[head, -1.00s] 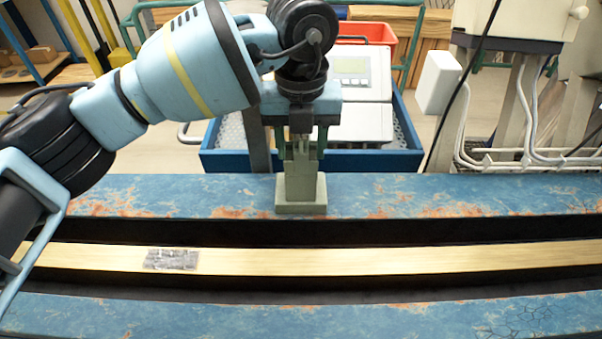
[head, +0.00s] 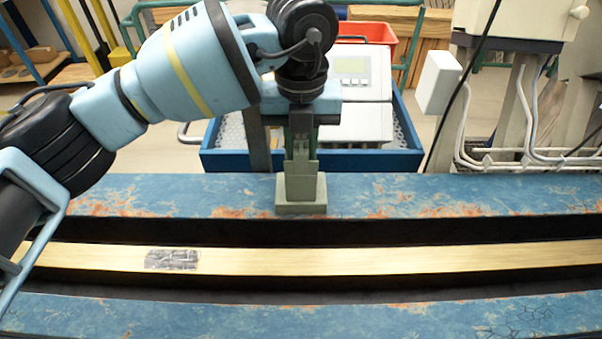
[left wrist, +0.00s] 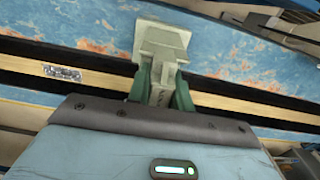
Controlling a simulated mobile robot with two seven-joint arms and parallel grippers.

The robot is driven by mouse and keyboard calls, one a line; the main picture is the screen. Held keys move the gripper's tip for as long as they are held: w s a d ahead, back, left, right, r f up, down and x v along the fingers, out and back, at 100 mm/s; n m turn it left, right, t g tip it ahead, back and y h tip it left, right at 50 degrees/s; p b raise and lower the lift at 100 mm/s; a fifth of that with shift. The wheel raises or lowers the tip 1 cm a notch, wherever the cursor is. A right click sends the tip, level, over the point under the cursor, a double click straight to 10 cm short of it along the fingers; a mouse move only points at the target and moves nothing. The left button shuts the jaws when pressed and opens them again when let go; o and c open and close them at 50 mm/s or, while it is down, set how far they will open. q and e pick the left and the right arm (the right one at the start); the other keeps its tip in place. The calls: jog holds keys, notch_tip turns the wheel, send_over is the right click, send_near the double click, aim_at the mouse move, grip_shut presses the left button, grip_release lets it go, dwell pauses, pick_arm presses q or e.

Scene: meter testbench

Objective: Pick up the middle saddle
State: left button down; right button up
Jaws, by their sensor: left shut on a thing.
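The saddle (head: 301,190) is a grey-green block with a wide foot and a narrower upright part. It stands upright on the far blue, rust-marked rail (head: 440,195), near the middle of the head view. My left gripper (head: 301,150) comes down from above and is shut on the saddle's upper part. The left wrist view shows the saddle (left wrist: 161,42) between the two green fingers (left wrist: 160,88). Its foot appears to rest on the rail; I cannot see any gap under it. My right gripper is not in view.
A brass-coloured strip (head: 400,261) runs between the blue rails, with a small dark grey plate (head: 171,259) on it at left. Behind the far rail stands a blue crate (head: 230,161) holding a grey meter device (head: 362,75). The rail is clear on both sides of the saddle.

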pick_arm(q)
jog(key=shift+r, duration=0.15)
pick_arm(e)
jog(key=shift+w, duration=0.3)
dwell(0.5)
